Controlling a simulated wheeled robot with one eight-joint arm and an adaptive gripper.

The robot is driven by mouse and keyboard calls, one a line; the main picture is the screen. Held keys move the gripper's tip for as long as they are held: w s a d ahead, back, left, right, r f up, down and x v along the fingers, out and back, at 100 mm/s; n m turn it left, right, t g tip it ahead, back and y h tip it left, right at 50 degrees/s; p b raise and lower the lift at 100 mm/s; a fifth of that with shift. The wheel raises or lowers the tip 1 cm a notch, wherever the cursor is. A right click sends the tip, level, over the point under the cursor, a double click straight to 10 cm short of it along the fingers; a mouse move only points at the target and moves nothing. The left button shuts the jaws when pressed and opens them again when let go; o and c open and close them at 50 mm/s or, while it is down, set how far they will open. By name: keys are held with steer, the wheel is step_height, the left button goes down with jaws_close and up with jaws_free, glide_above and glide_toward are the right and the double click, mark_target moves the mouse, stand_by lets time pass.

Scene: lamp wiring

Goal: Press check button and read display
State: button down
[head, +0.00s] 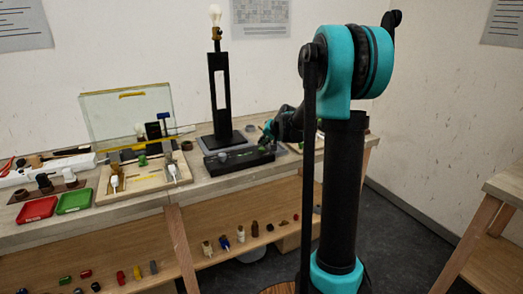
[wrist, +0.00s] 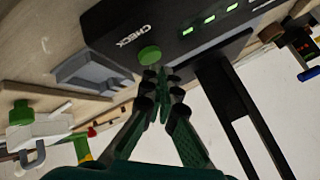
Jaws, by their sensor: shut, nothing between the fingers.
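The black check box (wrist: 130,18) fills the top of the wrist view, with white CHECK lettering beside a round green button (wrist: 149,55). Its display (wrist: 210,20) shows several short glowing green dashes and no readable digits. In the head view the black box (head: 240,160) lies on the bench in front of the lamp's base. My gripper (wrist: 160,72) is shut and empty, its fingertips right by the green button. I cannot tell whether they touch it. In the head view my gripper (head: 268,132) is small, just above the box, partly hidden by its own links.
The black lamp (head: 219,100) with a bulb stands behind the box. A grey tray (wrist: 92,72) lies beside the box. Left on the bench are a wooden board (head: 145,180) with a clear panel, a green tray (head: 74,201) and a red tray (head: 36,210).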

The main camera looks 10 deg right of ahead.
mark_target(263, 150)
steer(key=shift+f, duration=0.6)
stand_by(0.7)
steer(key=shift+r, duration=0.8)
steer(key=shift+r, duration=2.55)
steer(key=shift+s, duration=0.1)
